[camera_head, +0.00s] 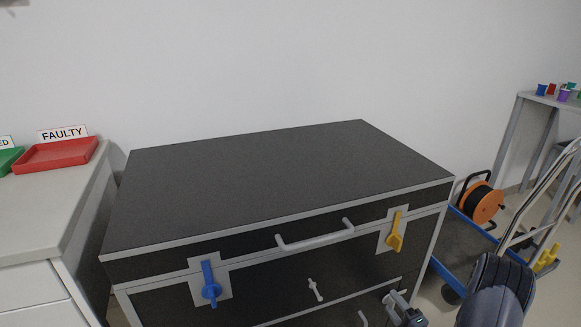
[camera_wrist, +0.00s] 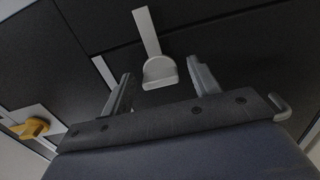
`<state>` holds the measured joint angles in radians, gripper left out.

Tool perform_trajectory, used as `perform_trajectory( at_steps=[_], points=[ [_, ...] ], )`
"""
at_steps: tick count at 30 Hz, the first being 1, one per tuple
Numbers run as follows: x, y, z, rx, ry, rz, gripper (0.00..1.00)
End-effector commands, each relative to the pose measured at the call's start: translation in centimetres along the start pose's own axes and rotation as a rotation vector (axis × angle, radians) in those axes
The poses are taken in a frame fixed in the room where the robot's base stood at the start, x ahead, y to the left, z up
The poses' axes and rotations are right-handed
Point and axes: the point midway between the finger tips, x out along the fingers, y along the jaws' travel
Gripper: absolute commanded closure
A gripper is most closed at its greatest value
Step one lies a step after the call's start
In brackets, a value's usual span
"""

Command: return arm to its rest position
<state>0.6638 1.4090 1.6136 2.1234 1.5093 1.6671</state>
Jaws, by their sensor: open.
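My gripper (camera_head: 397,300) is at the lower right of the head view, in front of the black case's right front; my dark arm is beside it. In the wrist view its two fingers (camera_wrist: 160,68) are spread apart with nothing held. A pale grey latch (camera_wrist: 158,72) shows beyond and between the fingertips, and I see no contact. The black case (camera_head: 270,185) has a shut lid with grey edging. Its front bears a blue latch (camera_head: 210,285) and a yellow latch (camera_head: 395,235), also in the wrist view (camera_wrist: 33,128).
A counter (camera_head: 45,215) at left holds a red tray (camera_head: 55,155) by a FAULTY sign and a green tray (camera_head: 8,160). A blue cart (camera_head: 465,245) with an orange cable reel (camera_head: 482,204) stands at right. Lid top is clear; a grey bar handle (camera_head: 315,239) juts from the front.

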Motion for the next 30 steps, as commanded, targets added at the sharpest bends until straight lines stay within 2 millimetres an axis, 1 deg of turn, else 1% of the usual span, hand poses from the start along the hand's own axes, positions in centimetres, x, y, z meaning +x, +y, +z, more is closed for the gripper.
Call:
perform_trajectory(
  at_steps=[2,30],
  points=[
    [-0.31,-0.05,0.12,-0.065,-0.004,-0.001,0.42],
    [-0.35,0.21,-0.04,-0.845,-0.002,-0.003,0.42]
  ],
)
